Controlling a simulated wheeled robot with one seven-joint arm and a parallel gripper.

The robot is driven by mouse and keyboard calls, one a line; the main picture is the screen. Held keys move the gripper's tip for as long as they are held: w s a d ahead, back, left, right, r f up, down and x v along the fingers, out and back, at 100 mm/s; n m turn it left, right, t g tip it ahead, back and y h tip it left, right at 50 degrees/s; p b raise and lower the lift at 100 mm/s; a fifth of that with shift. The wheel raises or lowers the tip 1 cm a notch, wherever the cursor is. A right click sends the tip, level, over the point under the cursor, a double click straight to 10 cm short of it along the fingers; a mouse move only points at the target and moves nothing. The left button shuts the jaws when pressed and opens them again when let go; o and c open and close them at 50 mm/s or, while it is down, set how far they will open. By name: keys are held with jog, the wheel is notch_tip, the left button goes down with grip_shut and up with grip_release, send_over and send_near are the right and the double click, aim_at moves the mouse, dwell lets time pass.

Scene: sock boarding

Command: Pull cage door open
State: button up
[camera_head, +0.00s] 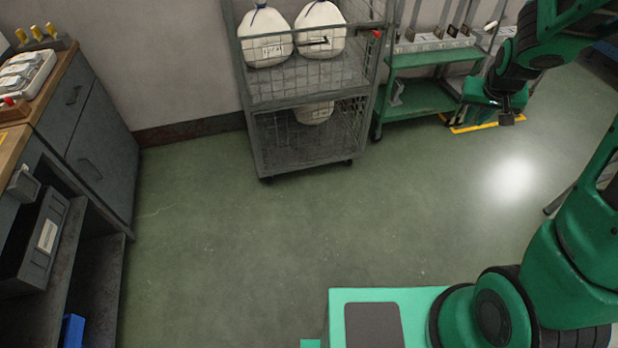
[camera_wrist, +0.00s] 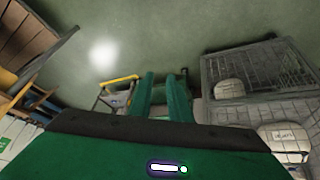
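The grey wire-mesh cage (camera_head: 300,98) stands against the back wall, with white tied sacks (camera_head: 265,38) on its upper shelf and one lower down. A red piece (camera_head: 377,34) sits at its upper right edge. Mesh covers the front; I cannot tell which panel is the door or whether it is shut. My gripper (camera_head: 507,112) hangs in the air right of the cage, apart from it. In the wrist view, two green fingers (camera_wrist: 158,95) show a gap with nothing held between them. The cage (camera_wrist: 255,68) is at the right there.
A green shelf trolley (camera_head: 420,95) stands right of the cage, near my gripper, by a yellow floor marking (camera_head: 475,125). A grey workbench cabinet (camera_head: 95,140) lines the left. The green floor (camera_head: 240,225) before the cage is clear.

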jog(key=w+a+f+n+t+y, duration=0.1)
jog(key=w+a+f+n+t, duration=0.15)
jog(key=w+a+f, duration=0.6)
jog(key=w+a+f+n+t, duration=0.1)
jog(key=w+a+f+t, duration=0.4)
jog(key=w, duration=0.6)
jog(key=w+a+f+n+y, duration=0.2)
jog(key=a+f+n+y, duration=0.15)
jog(key=a+f, duration=0.9)
jog(key=s+a+f+n+t+y, duration=0.1)
jog(key=s+a+f+n+y, duration=0.1)
jog(key=s+a+f+y, duration=0.5)
jog(key=s+a+f+n+t+y, duration=0.1)
jog(key=s+a+f+n+y, duration=0.1)
jog(key=s+a+f, duration=0.55)
jog(key=w+a+f, duration=0.2)
jog(key=w+a, duration=0.2)
jog(key=w, duration=0.2)
jog(key=shift+a, duration=0.15)
jog(key=shift+w, duration=0.1)
